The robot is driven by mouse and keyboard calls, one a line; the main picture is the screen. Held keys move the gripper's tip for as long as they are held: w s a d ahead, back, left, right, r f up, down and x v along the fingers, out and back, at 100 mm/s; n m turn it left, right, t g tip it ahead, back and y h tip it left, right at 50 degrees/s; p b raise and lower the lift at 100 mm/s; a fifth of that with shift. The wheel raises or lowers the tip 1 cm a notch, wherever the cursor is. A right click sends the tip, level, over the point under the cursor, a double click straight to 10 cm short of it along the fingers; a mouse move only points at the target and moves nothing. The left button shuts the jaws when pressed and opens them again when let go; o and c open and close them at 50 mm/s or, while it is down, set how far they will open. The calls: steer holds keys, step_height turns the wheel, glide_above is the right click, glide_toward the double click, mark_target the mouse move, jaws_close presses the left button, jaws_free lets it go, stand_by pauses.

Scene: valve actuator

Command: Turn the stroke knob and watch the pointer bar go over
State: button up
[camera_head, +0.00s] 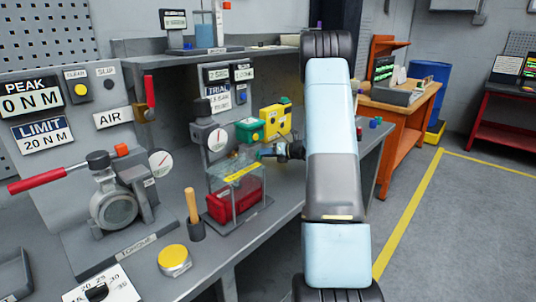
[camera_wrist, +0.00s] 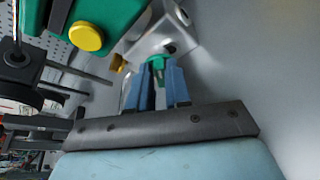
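My gripper (camera_wrist: 160,78) has its two blue fingers apart, with a small green piece (camera_wrist: 157,64) between the tips. The green piece, perhaps the stroke knob, stands in front of a grey metal block (camera_wrist: 160,35) with a dark hole. I cannot tell whether both fingers press on it. In the head view my gripper (camera_head: 263,153) is small, at the right of a clear cover (camera_head: 228,178) over a red body (camera_head: 235,200). A yellow bar (camera_head: 241,174) lies at the top of this cover; I cannot tell whether it is the pointer bar.
A green box (camera_head: 249,130) and a yellow box (camera_head: 275,121) stand close behind my gripper. The green box's yellow button (camera_wrist: 88,36) is near in the wrist view. A round gauge (camera_head: 217,139), a wooden-handled tool (camera_head: 191,205) and a yellow-topped tin (camera_head: 174,261) are on the bench.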

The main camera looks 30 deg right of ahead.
steer(key=shift+a+f, duration=0.1)
jaws_close()
steer(key=shift+w, duration=0.1)
steer(key=shift+a+n, duration=0.1)
steer(key=shift+n, duration=0.2)
steer(key=shift+a+n+h, duration=0.2)
steer(key=shift+n+h, duration=0.6)
steer(key=shift+n, duration=0.1)
steer(key=shift+s+a+n+t+h, duration=0.15)
steer(key=shift+n+h, duration=0.3)
steer(key=shift+n, duration=0.2)
steer(key=shift+s+a+n+t+h, duration=0.1)
steer(key=shift+a+n+t+h, duration=0.05)
steer(key=shift+n+h, duration=0.4)
